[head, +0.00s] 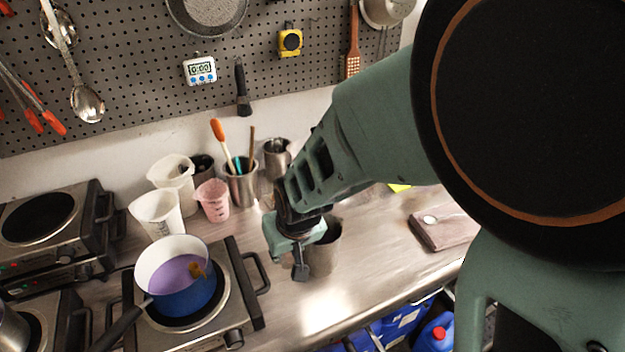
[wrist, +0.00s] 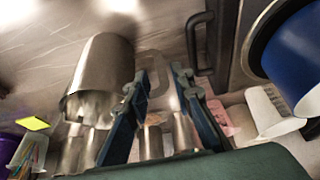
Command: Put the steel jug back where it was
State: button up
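A steel jug (head: 325,256) stands on the steel counter, partly hidden behind my gripper (head: 300,262). In the wrist view the jug (wrist: 102,72) is left of the fingers, close to the left one. My gripper (wrist: 160,74) is open there, with a clear gap between the fingertips. A pale curved shape, apparently the jug's handle, shows in that gap. I cannot tell whether a finger touches the jug. A second steel jug (head: 277,160) stands at the back by the wall, right of a steel utensil pot (head: 241,186).
A blue pot (head: 183,300) with purple liquid sits on a hot plate (head: 238,290) left of my gripper. White beakers (head: 158,212) and a pink cup (head: 212,200) stand behind it. A brown board (head: 440,230) lies at right. Counter between is mostly clear.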

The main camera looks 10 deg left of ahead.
jog(key=p+v, duration=0.3)
jog(key=v, duration=0.2)
jog(key=shift+s+r+p, duration=0.15)
jog(key=shift+r+p, duration=0.05)
jog(key=shift+p, duration=0.15)
jog(key=shift+d, duration=0.1)
